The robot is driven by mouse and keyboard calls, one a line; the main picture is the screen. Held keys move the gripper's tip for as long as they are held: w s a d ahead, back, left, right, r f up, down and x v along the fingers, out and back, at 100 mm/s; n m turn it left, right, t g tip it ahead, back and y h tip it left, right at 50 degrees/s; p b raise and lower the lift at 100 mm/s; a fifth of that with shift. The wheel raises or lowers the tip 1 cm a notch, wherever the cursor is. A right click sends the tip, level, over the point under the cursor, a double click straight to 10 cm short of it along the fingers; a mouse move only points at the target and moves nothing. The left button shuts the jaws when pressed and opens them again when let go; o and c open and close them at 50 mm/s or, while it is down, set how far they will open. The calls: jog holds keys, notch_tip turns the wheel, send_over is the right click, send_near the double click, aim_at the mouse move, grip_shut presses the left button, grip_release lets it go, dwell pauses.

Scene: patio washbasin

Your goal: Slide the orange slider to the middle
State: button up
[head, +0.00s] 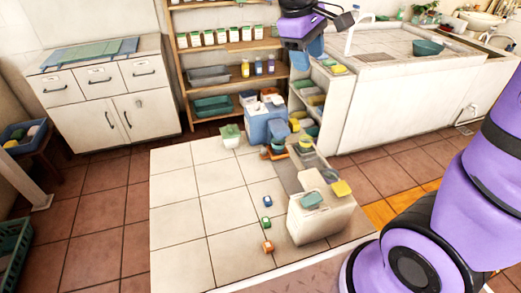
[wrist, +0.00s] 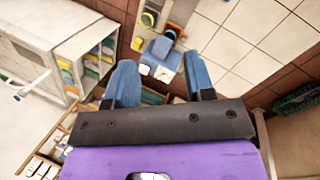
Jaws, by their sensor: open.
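A small orange piece (head: 268,246), which looks like a toy car, sits on the pale tiles at the lower middle of the head view. It is the closest match to the orange slider, but I cannot make out a track. A green piece (head: 266,221) and a blue piece (head: 268,201) stand behind it in a rough line. My gripper (head: 308,54) is high up near the shelves, far from these pieces. In the wrist view its two blue fingers (wrist: 161,80) are apart with nothing held. I cannot pick out the orange piece in the wrist view.
A blue box (head: 264,126) with white items stands on the tiles before the wooden shelf (head: 230,48). A white block (head: 318,222) with a green item on top stands right of the small pieces. The washbasin counter (head: 400,95) is at right. Tiles left of the pieces are clear.

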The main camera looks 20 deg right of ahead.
jog(key=w+a+f+n+g+h, duration=0.1)
jog(key=w+a+f+n+h, duration=0.2)
jog(key=w+f, duration=0.5)
jog(key=w+a+f+n+h, duration=0.2)
jog(key=w+a+f+n, duration=0.1)
jog(key=f, duration=0.7)
jog(key=w+a+f+n+h, duration=0.2)
jog(key=w+a+f+n, duration=0.1)
jog(key=f, duration=0.7)
jog(key=w+a+f+n+h, duration=0.2)
jog(key=w+a+f+n, duration=0.1)
jog(key=f, duration=0.6)
jog(key=shift+w+a+f+t+h, duration=0.2)
jog(key=shift+w+a, duration=0.05)
jog(key=shift+a, duration=0.45)
jog(key=shift+w+a+f+t+h, duration=0.2)
jog(key=shift+w+a, duration=0.05)
jog(key=shift+a, duration=0.4)
jog(key=shift+d+f, duration=0.1)
jog(key=shift+f, duration=0.1)
jog(key=x, duration=1)
jog(key=shift+d, duration=0.25)
jog(key=shift+s, duration=0.1)
grip_shut()
